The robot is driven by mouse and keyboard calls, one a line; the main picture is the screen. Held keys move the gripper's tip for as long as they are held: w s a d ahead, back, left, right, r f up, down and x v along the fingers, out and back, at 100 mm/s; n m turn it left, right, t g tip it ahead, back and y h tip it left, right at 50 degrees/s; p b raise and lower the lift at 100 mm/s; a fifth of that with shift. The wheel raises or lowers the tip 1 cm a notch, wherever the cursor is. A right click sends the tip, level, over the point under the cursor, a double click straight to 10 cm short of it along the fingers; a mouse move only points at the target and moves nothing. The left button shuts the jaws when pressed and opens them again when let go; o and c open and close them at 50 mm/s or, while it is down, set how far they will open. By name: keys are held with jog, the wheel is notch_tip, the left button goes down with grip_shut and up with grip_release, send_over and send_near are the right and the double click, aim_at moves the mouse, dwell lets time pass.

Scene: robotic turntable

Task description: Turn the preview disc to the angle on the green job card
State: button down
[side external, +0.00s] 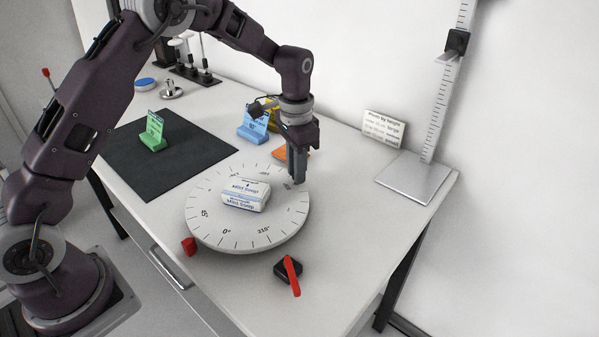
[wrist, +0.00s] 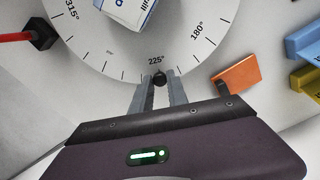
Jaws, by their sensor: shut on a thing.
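The white preview disc (side external: 205,228) lies on the table with a degree scale around its rim and a white soap box (side external: 246,194) on top. Its 0° mark faces the front, and a red pointer (side external: 188,246) stands at its front-left edge, nearer 0° than the far side. My gripper (side external: 298,181) reaches down at the disc's right rim. In the wrist view my gripper (wrist: 160,83) is shut on a small dark knob (wrist: 159,77) beside the 225° label. The green job card (side external: 153,131) stands on the black mat; its figures are too small to read.
A black block with a red lever (side external: 291,275) sits in front of the disc. Blue (side external: 253,125) and yellow (wrist: 308,79) card stands and an orange piece (wrist: 237,75) are behind it. A height gauge (side external: 415,180) stands at right. The black mat (side external: 190,155) is mostly clear.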

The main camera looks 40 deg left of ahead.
jog(key=shift+w+a+n, duration=0.25)
jog(key=shift+a+n, duration=0.6)
jog(key=shift+a, duration=0.05)
jog(key=shift+w+a+n, duration=0.2)
jog(key=shift+a+n, duration=0.65)
jog(key=shift+a, duration=0.05)
jog(key=shift+s+a+n, duration=0.1)
jog(key=shift+a+n, duration=1.6)
jog(key=shift+s+a+n, duration=0.25)
jog(key=shift+a+n, duration=0.45)
jog(key=shift+a, duration=0.05)
jog(key=shift+s+a+n, duration=0.25)
jog(key=shift+a+n, duration=0.45)
jog(key=shift+s+a+n, duration=0.55)
jog(key=shift+a+n, duration=0.2)
jog(key=shift+n, duration=0.15)
jog(key=shift+s+a+n, duration=0.55)
jog(key=shift+a+n, duration=0.2)
jog(key=shift+n, duration=0.15)
jog(key=c, duration=1.3)
grip_release()
jog(key=shift+s, duration=0.1)
jog(key=shift+r, duration=0.1)
